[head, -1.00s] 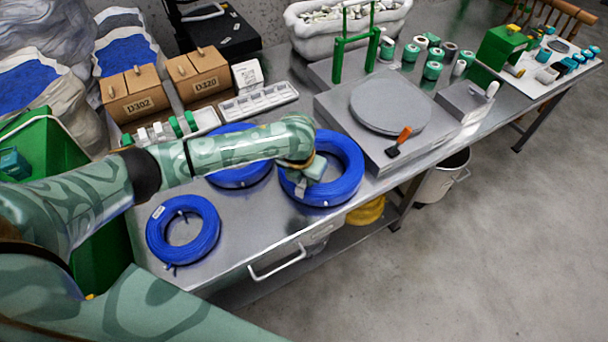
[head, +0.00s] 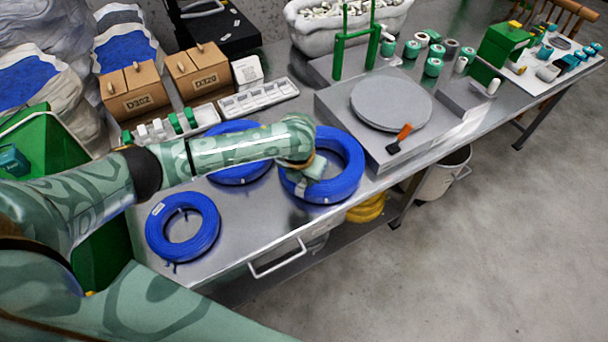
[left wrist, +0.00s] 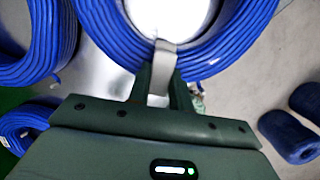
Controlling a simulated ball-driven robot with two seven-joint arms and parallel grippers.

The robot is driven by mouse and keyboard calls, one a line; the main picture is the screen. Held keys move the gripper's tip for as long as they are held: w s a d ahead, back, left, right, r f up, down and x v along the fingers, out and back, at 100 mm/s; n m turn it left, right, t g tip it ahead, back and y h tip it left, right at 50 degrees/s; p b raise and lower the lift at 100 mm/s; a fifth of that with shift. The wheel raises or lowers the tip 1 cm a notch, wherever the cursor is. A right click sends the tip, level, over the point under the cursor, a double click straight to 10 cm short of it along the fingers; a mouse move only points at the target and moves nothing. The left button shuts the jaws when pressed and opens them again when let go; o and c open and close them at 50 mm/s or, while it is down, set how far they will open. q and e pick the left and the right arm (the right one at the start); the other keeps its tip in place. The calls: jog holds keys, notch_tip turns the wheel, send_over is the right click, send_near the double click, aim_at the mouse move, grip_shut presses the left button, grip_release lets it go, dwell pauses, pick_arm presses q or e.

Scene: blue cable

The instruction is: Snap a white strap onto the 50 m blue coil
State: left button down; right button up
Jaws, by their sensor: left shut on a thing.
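Three blue coils lie on the metal bench: a small one (head: 153,232) at front left, one behind it (head: 240,178) partly hidden by my arm, and a large one (head: 350,180) to the right. I cannot read which is marked 50 m. My left gripper (head: 303,186) is at the near left part of the large coil. In the left wrist view, its fingers (left wrist: 159,84) are shut on a pale strap (left wrist: 163,58). The strap's upper end lies against the windings of the coil (left wrist: 215,50). I cannot tell whether the strap is closed around them. My right gripper is out of view.
A grey block with a round plate (head: 390,103) and an orange-handled tool (head: 400,138) stand right of the large coil. A white divided tray (head: 258,98), labelled cardboard boxes (head: 140,100) and a tray with white and green rolls (head: 172,128) stand behind. The bench's front edge is near.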

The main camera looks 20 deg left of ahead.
pick_arm(q)
jog(key=shift+f, duration=0.1)
jog(key=c, duration=1)
grip_release()
jog(key=p+v, duration=0.3)
jog(key=w+p+v, duration=0.1)
jog(key=p+v, duration=0.2)
jog(key=v, duration=0.1)
jog(key=shift+w+r+p, duration=0.25)
jog(key=shift+p, duration=0.15)
jog(key=shift+f, duration=0.1)
